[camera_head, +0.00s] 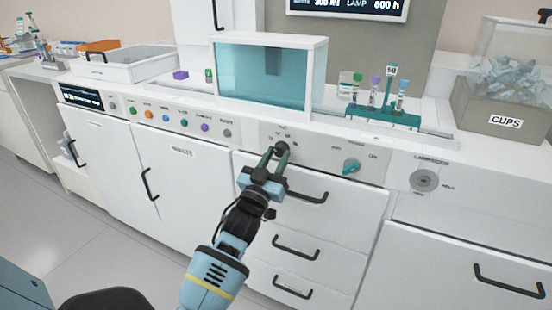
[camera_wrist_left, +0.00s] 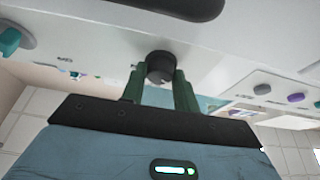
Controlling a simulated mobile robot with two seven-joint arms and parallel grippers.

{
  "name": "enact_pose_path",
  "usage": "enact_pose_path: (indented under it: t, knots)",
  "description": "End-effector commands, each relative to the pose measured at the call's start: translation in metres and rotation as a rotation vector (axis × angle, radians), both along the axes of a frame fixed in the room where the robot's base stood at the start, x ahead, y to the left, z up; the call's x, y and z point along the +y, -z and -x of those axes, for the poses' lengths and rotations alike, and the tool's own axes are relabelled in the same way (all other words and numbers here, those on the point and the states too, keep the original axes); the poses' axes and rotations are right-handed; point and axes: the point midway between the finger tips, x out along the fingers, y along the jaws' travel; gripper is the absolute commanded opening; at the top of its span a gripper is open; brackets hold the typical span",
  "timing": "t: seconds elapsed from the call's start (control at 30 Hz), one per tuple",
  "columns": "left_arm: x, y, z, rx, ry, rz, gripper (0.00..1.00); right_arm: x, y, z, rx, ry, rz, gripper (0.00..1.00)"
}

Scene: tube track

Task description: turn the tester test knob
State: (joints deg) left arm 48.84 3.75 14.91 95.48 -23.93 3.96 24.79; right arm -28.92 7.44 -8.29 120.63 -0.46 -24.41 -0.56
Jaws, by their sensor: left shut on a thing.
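A dark round knob (camera_head: 283,147) sits on the white front panel below the teal-windowed box, with small labels around it too small to read surely. My left gripper (camera_head: 275,156) has its green fingers closed on this knob, one on each side. The left wrist view shows the same dark knob (camera_wrist_left: 160,66) between the two green fingers (camera_wrist_left: 159,84). The fingers hide part of the knob, and I cannot tell its pointer direction. My right gripper is in neither view.
A teal knob (camera_head: 351,165) is on the same panel to the right, and a grey round dial (camera_head: 424,180) is further right. A row of coloured buttons (camera_head: 166,115) lies to the left. Drawer handles (camera_head: 307,197) stick out below. A green tube rack (camera_head: 382,118) stands above.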

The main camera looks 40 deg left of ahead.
Motion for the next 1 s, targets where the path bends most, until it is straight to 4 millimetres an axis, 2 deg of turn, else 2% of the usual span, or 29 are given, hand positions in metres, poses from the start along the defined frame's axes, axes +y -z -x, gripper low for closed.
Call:
enact_pose_path:
  t: [0.37, 0.8, 1.0]
  knots:
    - [0.001, -0.001, 0.001, 0.015, 0.000, -0.061, 0.07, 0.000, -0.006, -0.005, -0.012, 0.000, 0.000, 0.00]
    - [0.004, -0.003, 0.001, 0.090, 0.001, -0.375, 0.07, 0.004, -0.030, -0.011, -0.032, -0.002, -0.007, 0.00]
    - [0.005, -0.003, 0.001, 0.124, 0.002, -0.514, 0.07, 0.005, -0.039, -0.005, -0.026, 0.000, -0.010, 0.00]
